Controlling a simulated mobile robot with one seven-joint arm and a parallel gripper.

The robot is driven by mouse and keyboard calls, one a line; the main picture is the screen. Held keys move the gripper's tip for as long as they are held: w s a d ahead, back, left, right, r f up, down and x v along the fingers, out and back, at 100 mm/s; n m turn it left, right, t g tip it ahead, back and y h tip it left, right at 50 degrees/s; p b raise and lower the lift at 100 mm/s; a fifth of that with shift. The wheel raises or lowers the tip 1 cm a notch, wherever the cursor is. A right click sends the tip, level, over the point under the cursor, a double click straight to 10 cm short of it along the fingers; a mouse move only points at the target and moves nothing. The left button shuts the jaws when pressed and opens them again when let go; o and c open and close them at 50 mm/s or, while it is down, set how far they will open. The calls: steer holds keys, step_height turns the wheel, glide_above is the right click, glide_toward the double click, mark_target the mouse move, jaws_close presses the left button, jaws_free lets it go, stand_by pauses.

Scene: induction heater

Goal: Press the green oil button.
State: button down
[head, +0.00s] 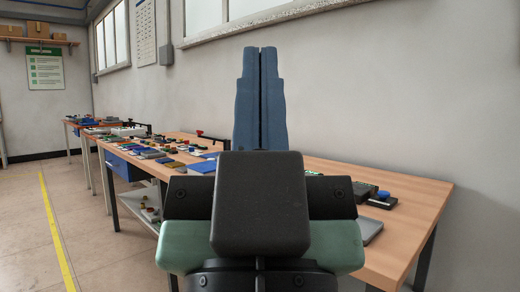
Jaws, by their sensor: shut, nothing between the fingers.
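My gripper (260,52) stands upright in the middle of the head view. Its two long blue fingers are pressed together along a thin centre line, with nothing between them. The black and pale green gripper body hides the middle of the workbench behind it. I cannot make out the green oil button or the induction heater for sure. Small coloured parts, some green, lie on the workbench (418,186), but they are too small to tell apart. My gripper appears apart from them.
A blue block (201,168) and a blue-topped black device (383,198) lie on the bench on either side of my gripper. More benches run back left. The wall (440,90) rises behind. The floor (105,235) on the left is free, with a yellow line.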

step_height(320, 180, up, 41)
steer(key=p, duration=3.8)
steer(key=shift+f, duration=0.15)
